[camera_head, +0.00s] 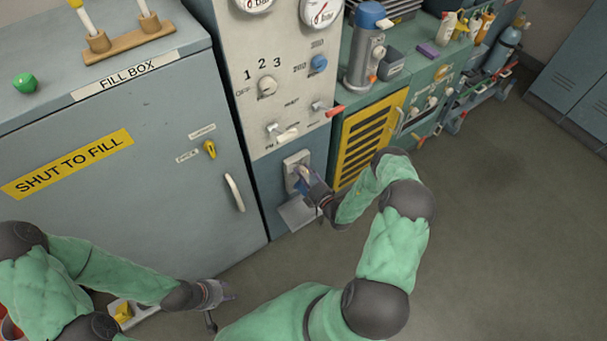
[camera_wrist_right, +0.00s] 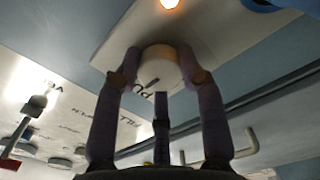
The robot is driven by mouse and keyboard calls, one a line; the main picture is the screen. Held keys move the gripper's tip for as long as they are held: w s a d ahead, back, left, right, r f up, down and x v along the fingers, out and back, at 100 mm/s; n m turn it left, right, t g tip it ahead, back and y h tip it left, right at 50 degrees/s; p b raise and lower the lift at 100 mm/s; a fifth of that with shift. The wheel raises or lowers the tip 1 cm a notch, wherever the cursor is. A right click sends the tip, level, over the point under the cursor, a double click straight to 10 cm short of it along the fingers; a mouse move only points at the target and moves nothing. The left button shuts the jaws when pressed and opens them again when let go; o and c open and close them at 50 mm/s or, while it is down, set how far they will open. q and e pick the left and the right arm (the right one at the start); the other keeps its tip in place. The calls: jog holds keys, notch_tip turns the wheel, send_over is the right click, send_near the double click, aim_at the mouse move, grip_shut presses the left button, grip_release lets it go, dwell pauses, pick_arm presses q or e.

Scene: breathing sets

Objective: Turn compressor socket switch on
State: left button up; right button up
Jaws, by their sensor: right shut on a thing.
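The compressor socket (camera_head: 291,163) is a pale plate low on the blue-grey panel, under the white control panel. My right gripper (camera_head: 307,180) is at its front and partly hides it. In the right wrist view, the fingers of my right gripper (camera_wrist_right: 160,78) are closed on the sides of a round whitish switch knob (camera_wrist_right: 158,58) on a pale plate (camera_wrist_right: 112,45). A small lamp (camera_wrist_right: 169,3) glows on that plate. The knob's setting cannot be read. My left gripper (camera_head: 220,298) is low at the front, fingers spread and empty, away from the socket.
The fill box (camera_head: 130,160) with its handle (camera_head: 235,193) stands left of the panel. A yellow grille (camera_head: 368,140) is on the right. A metal flap (camera_head: 297,213) juts out below the socket. The floor (camera_head: 490,220) at right is clear.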

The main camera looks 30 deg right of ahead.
jog(key=o, duration=1.1)
jog(key=shift+w+d, duration=0.1)
jog(key=shift+d, duration=0.3)
jog(key=shift+o, duration=0.2)
jog(key=shift+a, duration=0.1)
jog(key=shift+a, duration=0.1)
jog(key=shift+s, duration=0.35)
jog(key=s+d, duration=0.1)
jog(key=s, duration=1)
jog(key=shift+s, duration=0.2)
